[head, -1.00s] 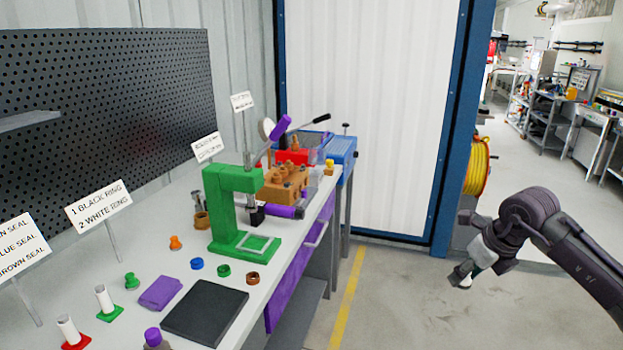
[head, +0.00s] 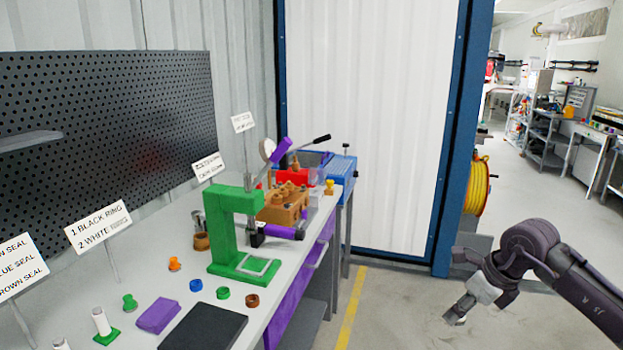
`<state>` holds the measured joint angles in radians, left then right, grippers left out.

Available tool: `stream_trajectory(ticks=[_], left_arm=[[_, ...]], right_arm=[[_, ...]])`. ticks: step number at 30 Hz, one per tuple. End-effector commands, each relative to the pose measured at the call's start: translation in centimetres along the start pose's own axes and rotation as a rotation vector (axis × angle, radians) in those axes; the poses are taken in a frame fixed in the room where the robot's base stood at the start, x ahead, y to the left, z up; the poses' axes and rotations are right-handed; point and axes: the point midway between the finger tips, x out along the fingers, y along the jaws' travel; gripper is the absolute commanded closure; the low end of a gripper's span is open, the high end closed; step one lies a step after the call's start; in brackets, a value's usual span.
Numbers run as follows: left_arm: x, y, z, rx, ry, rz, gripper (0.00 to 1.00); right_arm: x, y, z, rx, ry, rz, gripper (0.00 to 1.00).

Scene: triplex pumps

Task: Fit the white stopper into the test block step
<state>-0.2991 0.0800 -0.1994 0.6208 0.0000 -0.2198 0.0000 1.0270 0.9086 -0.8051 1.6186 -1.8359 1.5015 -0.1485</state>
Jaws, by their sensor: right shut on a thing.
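My right gripper (head: 459,311) hangs over open floor at the right, well away from the bench. It is shut on a small pale piece at its fingertips, mostly hidden by the fingers; it looks like the white stopper. The orange-brown block (head: 283,207) with knobs on top, which may be the test block, stands toward the far end of the bench, behind the green press (head: 225,235). Its step cannot be made out. My left gripper is not in view.
The bench (head: 215,326) carries a purple block (head: 158,315), a black pad (head: 205,328), small coloured rings and a white cylinder (head: 101,321) on a green base. A red block (head: 295,175) and a blue box (head: 338,170) stand at its far end. Floor between bench and gripper is clear.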

Motion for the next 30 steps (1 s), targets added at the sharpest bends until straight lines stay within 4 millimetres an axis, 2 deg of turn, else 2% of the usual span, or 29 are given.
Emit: stream_trajectory(ticks=[3, 11, 21, 25, 30], left_arm=[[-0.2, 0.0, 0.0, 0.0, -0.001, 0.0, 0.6], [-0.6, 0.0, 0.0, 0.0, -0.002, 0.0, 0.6], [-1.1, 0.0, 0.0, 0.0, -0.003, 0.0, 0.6], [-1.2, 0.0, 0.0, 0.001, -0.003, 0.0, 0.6], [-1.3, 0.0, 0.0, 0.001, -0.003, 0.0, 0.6]], right_arm=[[0.6, 3.1, -0.5, -0.27, 0.0, 0.116, 1.0], [1.3, 9.5, -2.3, -0.896, 0.001, 0.375, 1.0], [0.8, 17.6, -7.0, -1.8, 0.003, 0.747, 1.0], [0.4, 19.6, -8.8, -2.063, 0.004, 0.856, 1.0], [-0.1, 20.9, -10.0, -2.245, 0.004, 0.928, 1.0]])
